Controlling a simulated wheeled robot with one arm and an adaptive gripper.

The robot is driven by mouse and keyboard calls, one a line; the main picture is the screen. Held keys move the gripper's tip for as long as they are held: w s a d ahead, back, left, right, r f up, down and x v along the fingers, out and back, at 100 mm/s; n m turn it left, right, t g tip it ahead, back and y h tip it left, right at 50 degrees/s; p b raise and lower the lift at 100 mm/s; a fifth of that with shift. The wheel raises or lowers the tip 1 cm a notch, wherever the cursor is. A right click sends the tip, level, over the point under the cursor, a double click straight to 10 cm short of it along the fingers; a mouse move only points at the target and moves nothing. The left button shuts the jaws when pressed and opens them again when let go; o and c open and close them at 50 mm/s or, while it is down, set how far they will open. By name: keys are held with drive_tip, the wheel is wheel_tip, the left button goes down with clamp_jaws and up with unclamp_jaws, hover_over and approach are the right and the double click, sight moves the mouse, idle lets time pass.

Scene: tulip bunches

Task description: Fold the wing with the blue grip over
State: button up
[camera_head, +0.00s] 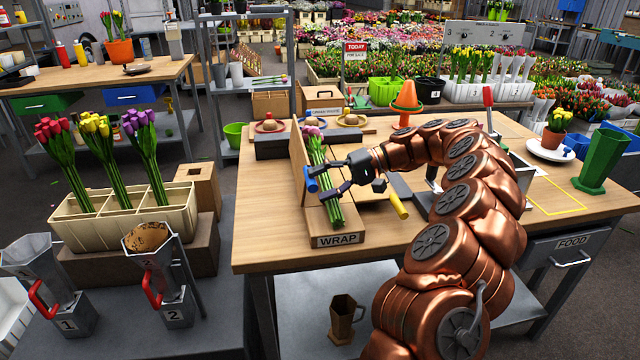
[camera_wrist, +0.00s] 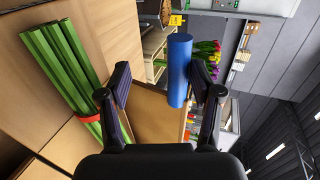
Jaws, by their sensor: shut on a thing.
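The wrap station, labelled WRAP (camera_head: 338,240), stands on the wooden table. A bunch of purple tulips with green stems (camera_head: 328,180) lies in it. The wing with the blue grip (camera_head: 298,150) stands nearly upright along the left side of the bunch. Its blue grip (camera_head: 311,184) is a short cylinder on its edge. My gripper (camera_head: 322,178) reaches over the bunch from the right and is shut on the blue grip. In the wrist view the blue grip (camera_wrist: 180,70) is between my fingers, with the tan wing (camera_wrist: 158,115) below it and the stems (camera_wrist: 65,65) at left.
A yellow grip (camera_head: 398,206) is at the right of the wrap station, beside my arm. A crate of tulips (camera_head: 120,222) stands left of the table. A green pitcher (camera_head: 602,158) is at far right.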

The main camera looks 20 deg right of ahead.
sight(335, 201)
drive_tip(key=shift+s+d+f, duration=0.15)
drive_tip(key=shift+d+f, duration=0.25)
drive_tip(key=shift+d, duration=0.4)
drive_tip(key=shift+s+d+f, duration=0.1)
drive_tip(key=shift+d+f, duration=0.3)
drive_tip(key=shift+d, duration=0.35)
drive_tip(key=shift+s+d+f+b, duration=0.1)
drive_tip(key=shift+d+f+b, duration=0.05)
drive_tip(key=shift+d, duration=0.4)
drive_tip(key=shift+s+d+f+b, duration=0.1)
drive_tip(key=shift+d+b, duration=0.05)
drive_tip(key=shift+d, duration=0.35)
drive_tip(key=shift+d+p, duration=0.4)
drive_tip(key=shift+p, duration=0.2)
drive_tip(key=shift+s+d+f+p, duration=0.15)
drive_tip(key=shift+d+p, duration=0.3)
drive_tip(key=shift+p, duration=0.25)
drive_tip(key=shift+s+d+f+p, duration=0.1)
drive_tip(key=shift+d+f+p, duration=0.05)
drive_tip(key=shift+d+p, duration=0.4)
drive_tip(key=shift+f, duration=0.1)
drive_tip(key=shift+f, duration=0.1)
